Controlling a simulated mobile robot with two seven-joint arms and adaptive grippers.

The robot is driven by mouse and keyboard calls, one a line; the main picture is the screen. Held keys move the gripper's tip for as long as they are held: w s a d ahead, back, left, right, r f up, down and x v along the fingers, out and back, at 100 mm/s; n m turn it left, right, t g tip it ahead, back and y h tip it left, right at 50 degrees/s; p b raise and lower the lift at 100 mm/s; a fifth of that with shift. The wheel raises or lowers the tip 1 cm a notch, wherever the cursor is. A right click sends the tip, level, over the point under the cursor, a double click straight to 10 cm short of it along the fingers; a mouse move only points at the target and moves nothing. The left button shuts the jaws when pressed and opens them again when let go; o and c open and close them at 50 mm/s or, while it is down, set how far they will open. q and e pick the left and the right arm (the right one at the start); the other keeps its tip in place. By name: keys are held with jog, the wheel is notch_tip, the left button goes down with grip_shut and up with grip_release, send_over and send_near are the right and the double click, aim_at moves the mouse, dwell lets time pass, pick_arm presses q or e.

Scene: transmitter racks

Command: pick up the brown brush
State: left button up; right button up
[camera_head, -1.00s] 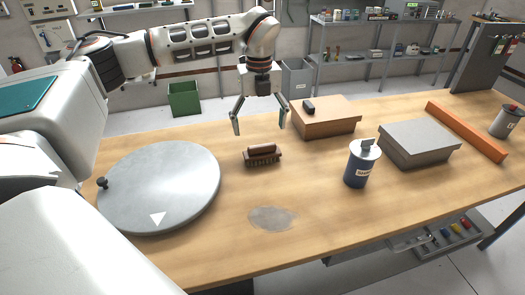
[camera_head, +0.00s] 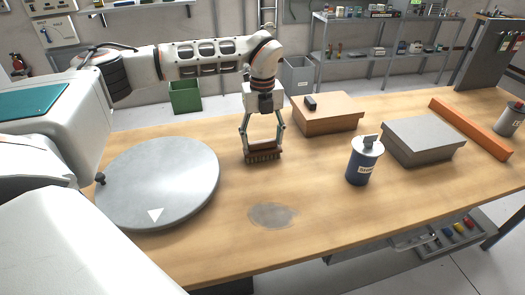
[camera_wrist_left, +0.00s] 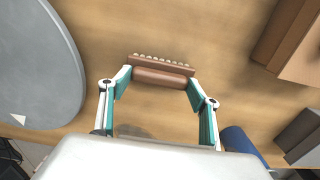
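The brown brush (camera_head: 263,156) rests on the wooden table, to the right of the round grey disc, with its row of bristles along one side. My left gripper (camera_head: 263,148) reaches down from above, one finger at each end of the brush. In the left wrist view my left gripper (camera_wrist_left: 160,77) has its fingertips drawn in against the ends of the brush handle. No clear gap shows between fingertips and handle. My right gripper is out of view.
The grey disc (camera_head: 165,180) lies to the left of the brush. A brown box (camera_head: 330,120) with a small dark item on it, a blue can (camera_head: 364,165), a grey box (camera_head: 423,138) and an orange bar (camera_head: 470,128) lie to the right.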

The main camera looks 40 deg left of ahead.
aim_at(263, 141)
pick_arm(q)
jog(key=shift+c, duration=0.2)
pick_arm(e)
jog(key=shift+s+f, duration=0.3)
pick_arm(q)
notch_tip(263, 141, up, 20)
jog(key=p, duration=0.3)
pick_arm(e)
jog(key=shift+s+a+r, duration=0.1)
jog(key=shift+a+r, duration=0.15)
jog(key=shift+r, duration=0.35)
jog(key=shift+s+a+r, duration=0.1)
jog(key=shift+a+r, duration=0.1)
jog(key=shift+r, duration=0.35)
